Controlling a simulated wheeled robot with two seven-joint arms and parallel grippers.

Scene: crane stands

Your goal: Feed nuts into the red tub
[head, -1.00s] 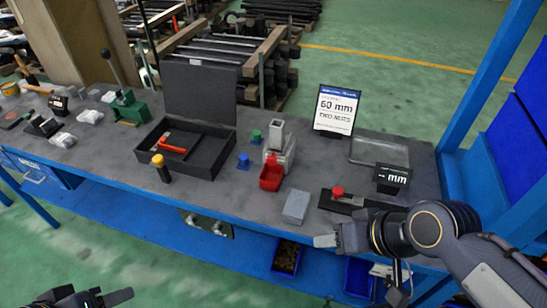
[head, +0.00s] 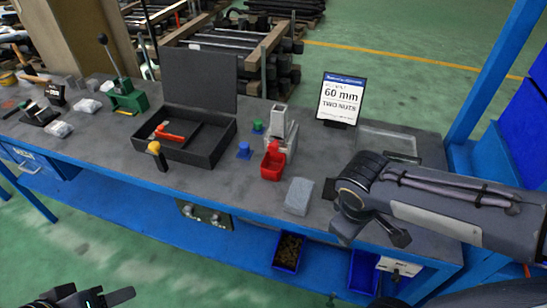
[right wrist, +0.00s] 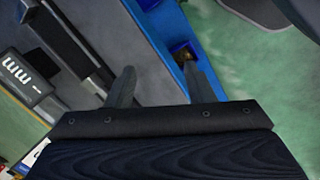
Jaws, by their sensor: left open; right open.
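The red tub (head: 272,166) stands on the bench at the foot of a grey-white dispenser (head: 285,130). No loose nut can be made out on the bench. A blue bin (head: 289,250) below the bench front holds small brownish pieces, too small to identify. My right gripper (head: 368,232) is open and empty at the bench's front edge, right of the tub; its two fingers show apart in the right wrist view (right wrist: 160,88). My left gripper (head: 88,298) is open at the bottom left, away from the bench.
A sign (head: 341,99) reads 60 mm, two nuts. A grey block (head: 299,196) lies between the tub and my right gripper. An open black case (head: 205,155) and a yellow-topped tool (head: 157,155) stand left. A measuring tool with an mm display (right wrist: 20,75) lies near my right gripper.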

